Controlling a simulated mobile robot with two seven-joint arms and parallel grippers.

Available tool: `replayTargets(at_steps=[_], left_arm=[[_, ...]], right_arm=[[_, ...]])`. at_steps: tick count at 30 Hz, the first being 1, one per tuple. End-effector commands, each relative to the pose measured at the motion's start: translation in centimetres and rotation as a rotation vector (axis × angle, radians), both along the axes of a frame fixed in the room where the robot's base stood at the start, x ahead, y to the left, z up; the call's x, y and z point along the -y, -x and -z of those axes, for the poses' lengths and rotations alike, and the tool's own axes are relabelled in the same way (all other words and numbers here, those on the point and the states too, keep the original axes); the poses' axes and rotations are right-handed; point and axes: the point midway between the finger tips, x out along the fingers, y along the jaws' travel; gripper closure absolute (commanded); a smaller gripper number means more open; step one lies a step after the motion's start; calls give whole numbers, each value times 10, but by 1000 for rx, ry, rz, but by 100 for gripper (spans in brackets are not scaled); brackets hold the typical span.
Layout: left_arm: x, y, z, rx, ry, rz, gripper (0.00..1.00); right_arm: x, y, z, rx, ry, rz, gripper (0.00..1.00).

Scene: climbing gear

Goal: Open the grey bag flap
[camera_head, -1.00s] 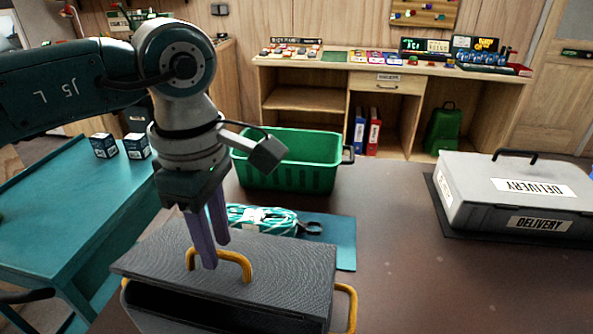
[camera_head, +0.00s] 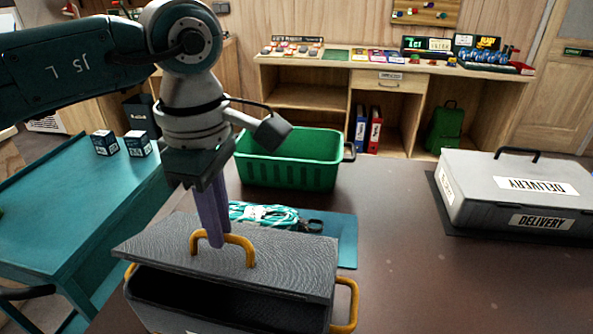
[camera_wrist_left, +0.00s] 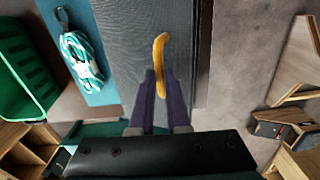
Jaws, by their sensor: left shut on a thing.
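The grey bag (camera_head: 230,314) stands on the near part of the dark table, with yellow side handles. Its grey flap (camera_head: 290,265) is partly raised at the near edge, and a dark gap shows beneath it. A yellow handle (camera_head: 238,241) arches from the flap's top. My left gripper (camera_head: 215,240) points down with its purple fingers shut on this handle. In the left wrist view the fingers (camera_wrist_left: 160,82) lie on either side of the yellow handle (camera_wrist_left: 159,55), over the grey flap (camera_wrist_left: 135,30). My right gripper is in neither view.
A coiled teal-and-white rope (camera_head: 262,214) lies on a teal mat (camera_head: 346,245) behind the bag. A green crate (camera_head: 290,172) stands farther back. A grey delivery case (camera_head: 510,190) is at the right. The table between bag and case is clear.

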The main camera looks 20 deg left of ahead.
Motion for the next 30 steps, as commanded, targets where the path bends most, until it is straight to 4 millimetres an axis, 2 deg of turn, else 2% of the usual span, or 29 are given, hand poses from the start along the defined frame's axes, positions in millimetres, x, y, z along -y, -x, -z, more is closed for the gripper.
replayTargets(at_steps=[6,17,23,24,30], left_arm=[[-2,-10,-8,5,1,0,100],[-2,-11,-9,3,0,0,100],[-4,-21,-12,4,-1,-1,100],[-4,-19,-13,2,-1,0,81],[-4,-18,-13,0,-1,0,59]], right_arm=[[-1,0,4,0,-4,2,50],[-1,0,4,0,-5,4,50],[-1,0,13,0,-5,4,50],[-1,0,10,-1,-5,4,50],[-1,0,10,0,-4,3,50]])
